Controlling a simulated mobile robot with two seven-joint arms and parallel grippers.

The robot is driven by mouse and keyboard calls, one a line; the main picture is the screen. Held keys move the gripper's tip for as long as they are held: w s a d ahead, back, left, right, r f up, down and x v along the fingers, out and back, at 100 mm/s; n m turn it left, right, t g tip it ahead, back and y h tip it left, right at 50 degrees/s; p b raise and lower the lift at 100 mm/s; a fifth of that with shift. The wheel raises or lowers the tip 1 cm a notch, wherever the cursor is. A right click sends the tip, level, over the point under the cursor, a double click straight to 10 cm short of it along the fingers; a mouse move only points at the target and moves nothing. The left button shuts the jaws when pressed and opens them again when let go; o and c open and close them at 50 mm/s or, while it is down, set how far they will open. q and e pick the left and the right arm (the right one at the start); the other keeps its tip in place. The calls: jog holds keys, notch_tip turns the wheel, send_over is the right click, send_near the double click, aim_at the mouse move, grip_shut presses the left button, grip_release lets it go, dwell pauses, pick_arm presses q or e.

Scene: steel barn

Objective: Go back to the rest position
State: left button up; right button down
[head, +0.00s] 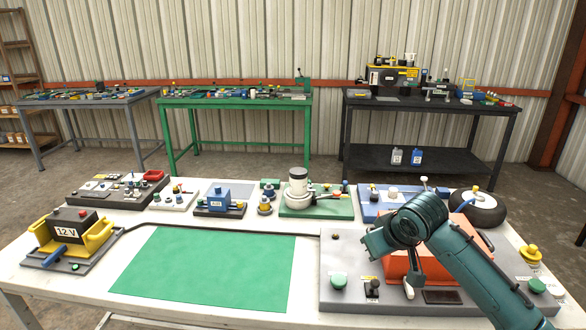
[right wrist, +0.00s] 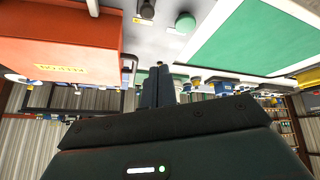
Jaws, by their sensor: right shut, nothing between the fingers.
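My right arm comes in from the lower right of the head view. Its gripper (head: 414,280) points down in front of the orange box (head: 393,267) on the grey panel (head: 340,245). In the right wrist view, which looks upside down, the gripper's two dark fingers (right wrist: 158,72) are together with nothing between them. The orange box (right wrist: 60,35) with a yellow label is to the left there, and a green button (right wrist: 185,22) and a small black switch (right wrist: 147,8) are beyond the fingertips. My left gripper is not in view.
The white table holds a green mat (head: 205,270), a yellow 12 V battery unit (head: 73,233), a blue device (head: 212,198), a white pump-like part (head: 298,190) and a black wheel (head: 478,208). The mat is bare. Green (head: 235,115) and black (head: 425,155) workbenches stand behind.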

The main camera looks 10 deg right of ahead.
jog(key=s+a+f+y, duration=0.1)
jog(key=s+a+f, duration=0.15)
jog(key=f, duration=0.25)
jog(key=s+a+f+y, duration=0.1)
jog(key=s+a+f, duration=0.15)
jog(key=f, duration=0.35)
jog(key=s+a+f+t, duration=0.1)
jog(key=s+a+f, duration=0.2)
jog(key=s+f, duration=0.3)
jog(key=s+a+f+t, duration=0.2)
jog(key=s+f, duration=0.4)
jog(key=s, duration=0.8)
jog(key=shift+s+a+f, duration=0.3)
jog(key=shift+a+f, duration=0.05)
jog(key=shift+a, duration=0.05)
